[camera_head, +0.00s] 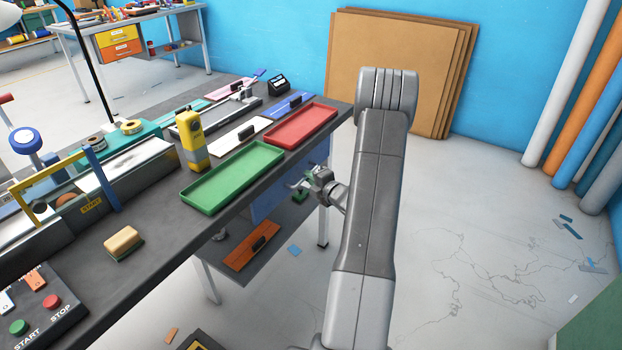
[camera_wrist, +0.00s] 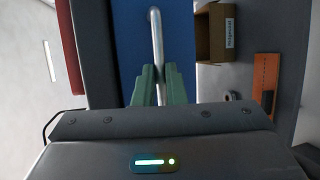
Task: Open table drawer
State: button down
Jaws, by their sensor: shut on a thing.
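The table drawer has a blue front (camera_wrist: 124,45), which fills the upper middle of the wrist view. A vertical metal bar handle (camera_wrist: 157,35) runs along it. My gripper (camera_wrist: 161,84), with green fingertips, is shut on the lower part of this handle. In the head view the blue drawer (camera_head: 266,203) shows under the table (camera_head: 215,222), partly hidden by the tabletop and my gripper (camera_head: 304,184). I cannot tell how far out the drawer is.
A green tray (camera_head: 232,177) and a red tray (camera_head: 301,126) lie on the tabletop. A cardboard box (camera_wrist: 214,42) and an orange plate (camera_wrist: 265,82) are beside the drawer in the wrist view. Brown boards (camera_head: 440,70) lean on the wall. The floor to the right is mostly clear.

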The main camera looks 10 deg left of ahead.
jog(key=s+d+p, duration=0.1)
jog(key=s+d, duration=0.3)
jog(key=d, duration=0.8)
jog(key=s+d+p, duration=0.2)
jog(key=s+d, duration=0.2)
jog(key=d, duration=0.8)
jog(key=shift+s+p, duration=0.3)
jog(key=shift+s, duration=0.1)
jog(key=c, duration=1.5)
grip_release()
jog(key=v, duration=1.3)
jog(key=shift+s+d, duration=0.25)
jog(key=shift+d, duration=0.1)
